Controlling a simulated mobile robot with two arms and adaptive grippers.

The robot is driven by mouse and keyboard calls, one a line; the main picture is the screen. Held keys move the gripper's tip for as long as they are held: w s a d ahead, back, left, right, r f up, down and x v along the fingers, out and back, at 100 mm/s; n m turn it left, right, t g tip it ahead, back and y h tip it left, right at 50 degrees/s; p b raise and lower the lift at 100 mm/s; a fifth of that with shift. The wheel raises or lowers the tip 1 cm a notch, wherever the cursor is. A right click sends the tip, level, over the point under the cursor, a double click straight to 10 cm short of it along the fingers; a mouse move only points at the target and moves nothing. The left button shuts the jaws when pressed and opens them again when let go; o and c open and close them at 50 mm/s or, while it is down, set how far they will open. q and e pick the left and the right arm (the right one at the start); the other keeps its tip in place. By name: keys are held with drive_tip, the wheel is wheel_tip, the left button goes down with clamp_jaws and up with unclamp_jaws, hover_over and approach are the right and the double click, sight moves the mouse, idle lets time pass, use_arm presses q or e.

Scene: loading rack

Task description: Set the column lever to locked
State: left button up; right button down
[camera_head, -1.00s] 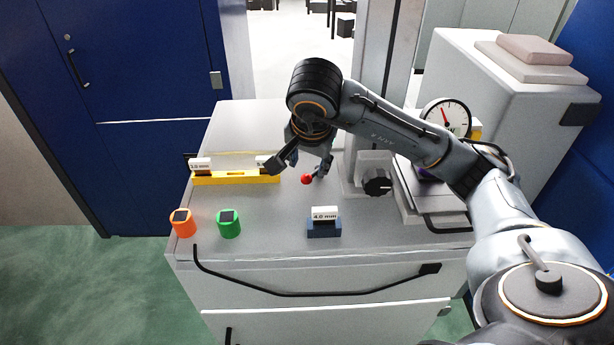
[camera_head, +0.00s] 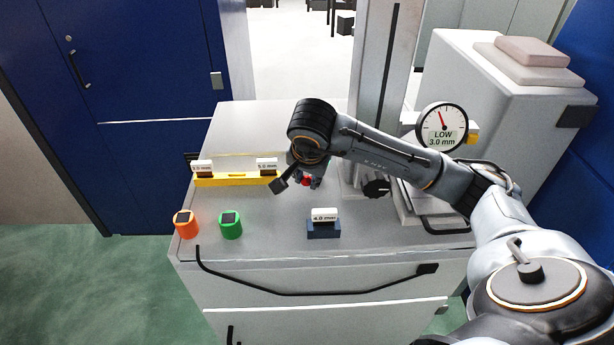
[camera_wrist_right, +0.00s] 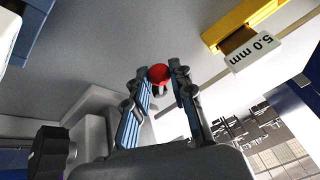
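The column lever shows as a red ball knob (camera_head: 305,181) on the cabinet top, left of the column's grey base. My right gripper (camera_head: 298,185) reaches down over it from above, its fingers apart on either side of the knob. In the right wrist view the red knob (camera_wrist_right: 159,74) lies between the fingertips (camera_wrist_right: 160,70), close to both; I cannot tell whether they touch it. A short dark stem shows below the knob; the rest of the lever is hidden. My left gripper is not in view.
A black dial knob (camera_head: 376,187) sits right of the lever at the column (camera_head: 385,60). A gauge (camera_head: 441,128) reads LOW 3.0 mm. A yellow holder (camera_head: 232,181) with labelled blocks, a blue holder (camera_head: 323,230), and orange (camera_head: 186,224) and green (camera_head: 231,226) cylinders stand nearby.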

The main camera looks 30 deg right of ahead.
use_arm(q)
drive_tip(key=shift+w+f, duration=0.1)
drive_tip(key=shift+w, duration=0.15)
